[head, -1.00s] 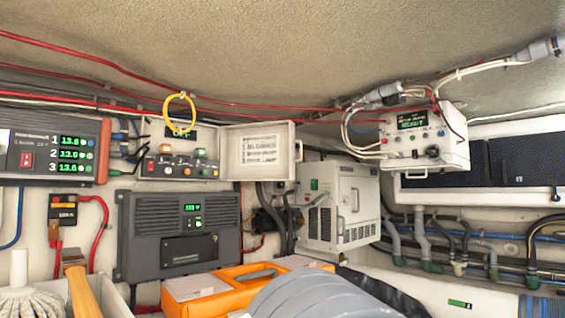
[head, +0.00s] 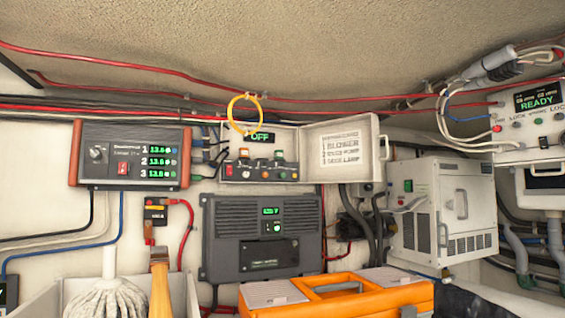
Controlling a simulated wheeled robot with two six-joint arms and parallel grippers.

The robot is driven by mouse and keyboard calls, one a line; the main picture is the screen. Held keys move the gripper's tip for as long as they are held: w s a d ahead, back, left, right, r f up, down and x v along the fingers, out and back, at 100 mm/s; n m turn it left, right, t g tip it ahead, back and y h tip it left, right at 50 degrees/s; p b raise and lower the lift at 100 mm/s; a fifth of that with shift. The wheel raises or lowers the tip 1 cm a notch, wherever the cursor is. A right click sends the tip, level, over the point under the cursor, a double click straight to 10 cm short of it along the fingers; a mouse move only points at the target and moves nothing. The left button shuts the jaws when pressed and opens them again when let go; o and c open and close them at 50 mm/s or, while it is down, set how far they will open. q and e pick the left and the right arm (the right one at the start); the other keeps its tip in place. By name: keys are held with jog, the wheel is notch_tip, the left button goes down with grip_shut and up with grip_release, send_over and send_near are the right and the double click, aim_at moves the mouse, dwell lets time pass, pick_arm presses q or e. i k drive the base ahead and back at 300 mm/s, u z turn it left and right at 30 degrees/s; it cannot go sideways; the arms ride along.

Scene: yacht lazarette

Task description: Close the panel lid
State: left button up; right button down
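The panel lid (head: 340,150) is a white hinged cover with printed text lines and a small latch on its right edge. It stands swung open to the right of the switch panel (head: 262,171). The switch panel shows a green "OFF" display and rows of coloured switches and knobs. A yellow ring (head: 244,115) hangs from a red cable in front of the panel's top edge and overlaps it in the picture. Neither of my grippers is in the head view.
A dark grey charger (head: 264,235) and a white cabinet (head: 441,212) are on the wall. Red cables (head: 150,68) cross above.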

aim_at(345, 150)
jog(key=k, duration=0.6)
jog(key=z, duration=0.7)
jog(key=i, duration=1.4)
jog(key=u, duration=0.1)
